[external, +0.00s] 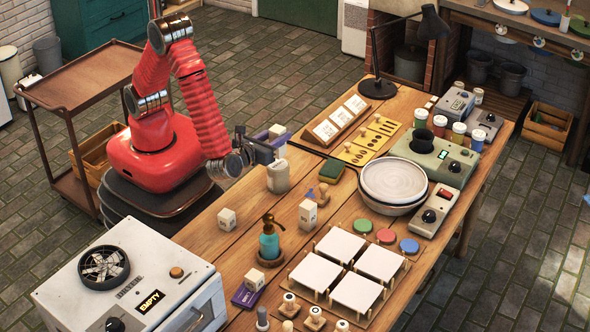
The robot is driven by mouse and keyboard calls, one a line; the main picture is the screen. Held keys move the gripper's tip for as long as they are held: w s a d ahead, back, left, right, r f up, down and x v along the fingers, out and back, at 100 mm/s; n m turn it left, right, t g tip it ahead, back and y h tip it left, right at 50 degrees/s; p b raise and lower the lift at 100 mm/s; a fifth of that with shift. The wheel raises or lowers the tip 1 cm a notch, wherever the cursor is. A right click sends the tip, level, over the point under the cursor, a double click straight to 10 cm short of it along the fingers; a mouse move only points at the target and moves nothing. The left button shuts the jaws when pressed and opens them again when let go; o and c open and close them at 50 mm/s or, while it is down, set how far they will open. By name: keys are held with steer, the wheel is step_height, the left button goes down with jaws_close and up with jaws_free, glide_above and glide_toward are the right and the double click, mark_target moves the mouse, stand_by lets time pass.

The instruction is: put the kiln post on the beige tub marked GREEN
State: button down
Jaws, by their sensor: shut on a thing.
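My gripper (270,150) is at the end of the red arm, above the left edge of the wooden table. It is shut on a small pale piece (280,149), which I take to be the kiln post; the jaws hide much of it. A cream container (278,177) stands just below the gripper in the picture.
Bare wood (200,242) shows at left.

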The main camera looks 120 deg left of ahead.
steer(key=shift+f, duration=1.75)
steer(key=c, duration=1.3)
jaws_free()
steer(key=shift+f, duration=0.1)
steer(key=d, duration=0.4)
steer(key=d+r, duration=0.1)
steer(key=d, duration=0.3)
steer(key=d+r, duration=0.1)
steer(key=d, duration=0.3)
steer(key=shift+a, duration=0.1)
